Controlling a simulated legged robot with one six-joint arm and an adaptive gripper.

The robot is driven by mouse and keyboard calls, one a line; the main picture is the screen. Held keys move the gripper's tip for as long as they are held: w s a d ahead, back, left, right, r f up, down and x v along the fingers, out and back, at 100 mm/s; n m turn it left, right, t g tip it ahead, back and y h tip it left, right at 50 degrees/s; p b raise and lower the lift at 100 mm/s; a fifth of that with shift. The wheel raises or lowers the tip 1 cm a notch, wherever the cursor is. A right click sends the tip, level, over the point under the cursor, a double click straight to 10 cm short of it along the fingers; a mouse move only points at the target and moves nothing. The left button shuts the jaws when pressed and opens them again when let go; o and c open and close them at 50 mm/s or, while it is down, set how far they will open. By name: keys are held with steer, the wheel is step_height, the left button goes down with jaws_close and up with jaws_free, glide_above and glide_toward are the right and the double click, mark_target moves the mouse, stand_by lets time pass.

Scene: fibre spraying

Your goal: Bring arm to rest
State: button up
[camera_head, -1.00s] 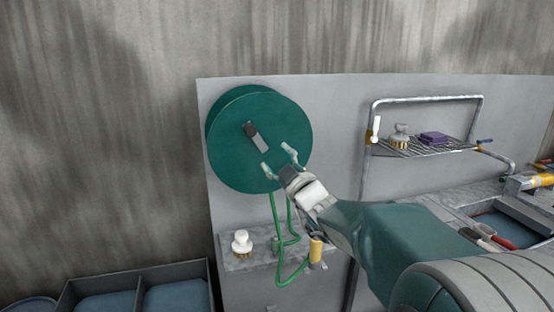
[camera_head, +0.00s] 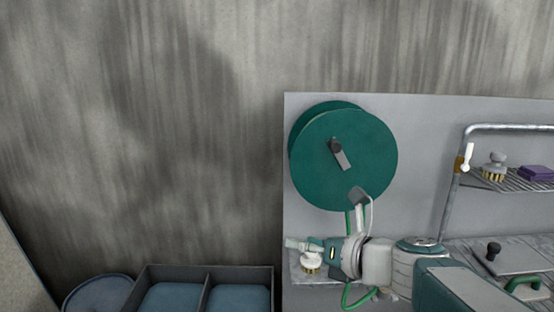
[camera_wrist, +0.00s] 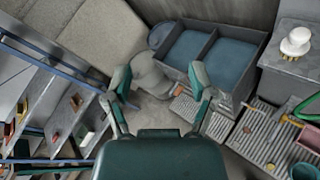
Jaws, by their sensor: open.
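My gripper (camera_wrist: 160,82) is open and empty in the wrist view, its two green-grey fingers apart over the floor and bins. In the head view my gripper (camera_head: 300,244) points left, low in front of the wall panel. It is below the green hose reel (camera_head: 345,165) and overlaps the white knob brush (camera_head: 311,264) in the picture. My arm is bent, its links low at the bottom right. Nothing is between the fingers.
A dark divided bin (camera_head: 238,268) with blue contents is at the lower left. A wire shelf (camera_head: 505,184) on the right holds a brush and a purple block (camera_head: 537,173). A green hose (camera_head: 352,300) hangs below the reel.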

steer(key=s+d+f+n+g+h, duration=0.1)
steer(key=s+f+n+g+h, duration=0.1)
steer(key=s+f+n, duration=0.45)
steer(key=s+d+f+n+g+h, duration=0.1)
steer(key=s+n+g+h, duration=0.2)
steer(key=n, duration=0.7)
steer(key=s+d+f+n+h, duration=0.3)
steer(key=s+d+n+h, duration=0.3)
steer(key=n, duration=0.9)
steer(key=shift+s+d+f+t, duration=0.3)
steer(key=shift+s+d+f, duration=0.1)
steer(key=shift+s+d, duration=0.7)
steer(key=shift+w, duration=0.1)
